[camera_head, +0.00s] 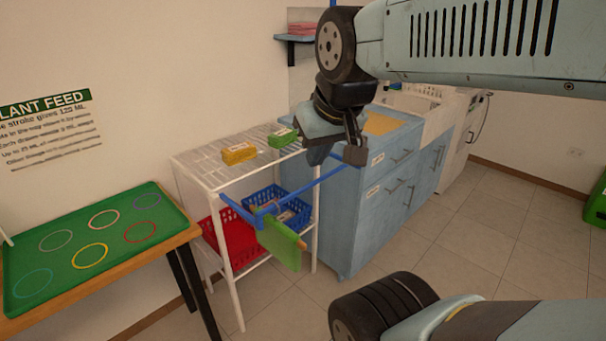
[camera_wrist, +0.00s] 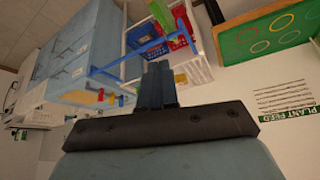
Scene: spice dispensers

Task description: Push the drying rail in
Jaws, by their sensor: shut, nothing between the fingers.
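The rack holds a yellow block (camera_head: 238,154), a green block (camera_head: 283,138), a red basket (camera_head: 240,240) and a blue basket (camera_head: 292,212). A blue cabinet (camera_head: 372,215) stands close on the right. A table with a green mat (camera_head: 70,285) is at left.

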